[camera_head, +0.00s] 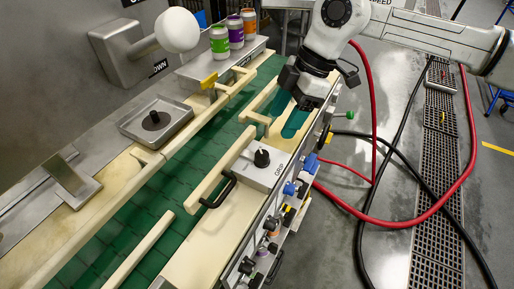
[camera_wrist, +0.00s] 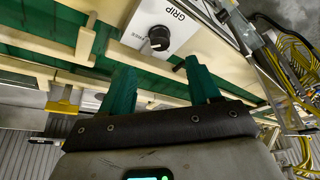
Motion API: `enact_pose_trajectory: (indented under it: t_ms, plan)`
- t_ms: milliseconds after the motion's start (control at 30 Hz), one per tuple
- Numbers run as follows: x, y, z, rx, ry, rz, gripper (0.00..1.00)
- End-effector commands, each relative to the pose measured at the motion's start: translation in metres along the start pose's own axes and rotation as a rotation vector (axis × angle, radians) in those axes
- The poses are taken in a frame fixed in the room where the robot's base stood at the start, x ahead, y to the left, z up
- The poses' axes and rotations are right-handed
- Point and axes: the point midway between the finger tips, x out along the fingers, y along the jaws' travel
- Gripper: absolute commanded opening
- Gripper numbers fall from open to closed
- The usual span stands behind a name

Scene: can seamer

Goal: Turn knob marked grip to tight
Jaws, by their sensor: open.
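The knob marked GRIP (camera_head: 262,158) is black and round, on a light grey box beside the green conveyor. It also shows in the wrist view (camera_wrist: 159,37), above and between my fingers, with the GRIP label beside it and a second, partly legible marking near it. Its pointer setting is too small to read. My gripper (camera_head: 288,118) has teal fingers and is beyond the box in the head view, apart from the knob. In the wrist view my gripper (camera_wrist: 160,82) is open and empty, its two fingers spread wide.
A black handle (camera_head: 218,192) stands left of the box. Wooden rails (camera_head: 222,170) line the green belt (camera_head: 150,200). Several cans (camera_head: 235,32) stand at the back. A large white knob (camera_head: 177,30) sticks out at upper left. Red hoses (camera_head: 375,120) hang right of the machine.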

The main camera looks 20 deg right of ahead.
Motion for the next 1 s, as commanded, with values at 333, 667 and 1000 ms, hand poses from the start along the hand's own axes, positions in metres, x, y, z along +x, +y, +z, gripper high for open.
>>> enact_pose_trajectory:
  t_ms: [333, 667, 1000]
  plan:
    - [0.057, -0.001, -0.003, -0.004, 0.008, -0.003, 0.62]
    - [0.098, 0.0, -0.003, -0.005, 0.008, 0.001, 0.62]
    - [0.103, 0.0, -0.003, -0.006, 0.008, 0.001, 0.62]
